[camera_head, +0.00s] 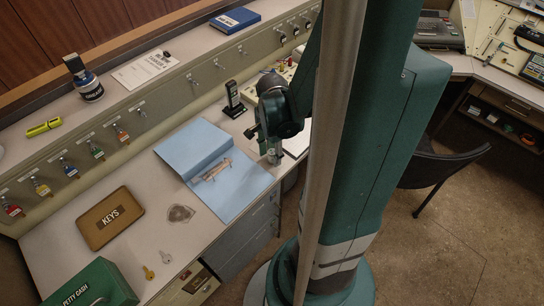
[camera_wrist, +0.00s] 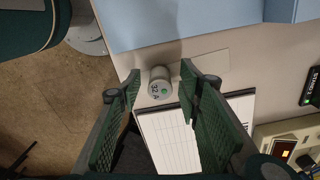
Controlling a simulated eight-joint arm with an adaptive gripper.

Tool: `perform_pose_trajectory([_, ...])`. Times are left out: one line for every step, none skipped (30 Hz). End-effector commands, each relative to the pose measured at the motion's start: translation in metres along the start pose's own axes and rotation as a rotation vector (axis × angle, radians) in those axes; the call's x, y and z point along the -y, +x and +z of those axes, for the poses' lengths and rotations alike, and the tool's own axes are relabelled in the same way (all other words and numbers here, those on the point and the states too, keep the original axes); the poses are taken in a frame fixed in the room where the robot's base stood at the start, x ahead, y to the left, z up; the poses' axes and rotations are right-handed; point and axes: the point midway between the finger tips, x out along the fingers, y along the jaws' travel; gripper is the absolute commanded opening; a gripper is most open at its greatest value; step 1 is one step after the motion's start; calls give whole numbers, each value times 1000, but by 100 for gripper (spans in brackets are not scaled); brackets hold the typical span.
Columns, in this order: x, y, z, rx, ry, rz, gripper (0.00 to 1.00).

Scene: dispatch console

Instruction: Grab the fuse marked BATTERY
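A small pale grey cylinder, likely a fuse (camera_wrist: 159,86), stands at the desk edge in the wrist view. In the head view the fuse (camera_head: 272,157) shows just below my gripper. My gripper (camera_wrist: 160,74) is open, with one green finger on each side of the fuse and a gap to both. My gripper also shows in the head view (camera_head: 268,145), pointing down, with its fingers hard to make out.
A lined notepad (camera_wrist: 172,140) lies close to the fuse. An open blue folder (camera_head: 240,186) lies beside it. A black phone-like handset (camera_head: 233,95) stands behind. A KEYS tray (camera_head: 92,240), a green PETTY CASH box (camera_head: 110,274) and loose keys (camera_head: 148,272) lie farther left.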

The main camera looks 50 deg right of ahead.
Motion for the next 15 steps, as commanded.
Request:
perform_pose_trajectory([0,0,0,0,0,0,29])
perform_pose_trajectory([0,0,0,0,0,0,25])
perform_pose_trajectory([0,0,0,0,0,0,19])
perform_pose_trajectory([0,0,0,0,0,0,15])
perform_pose_trajectory([0,0,0,0,0,0,11])
perform_pose_trajectory([0,0,0,0,0,0,6])
perform_pose_trajectory([0,0,0,0,0,0,5])
perform_pose_trajectory([0,0,0,0,0,0,5])
perform_pose_trajectory([0,0,0,0,0,0,5])
perform_pose_trajectory([0,0,0,0,0,0,5])
perform_pose_trajectory([0,0,0,0,0,0,5])
perform_pose_trajectory([0,0,0,0,0,0,4])
perform_pose_trajectory([0,0,0,0,0,0,4])
perform_pose_trajectory([0,0,0,0,0,0,4])
perform_pose_trajectory([0,0,0,0,0,0,4])
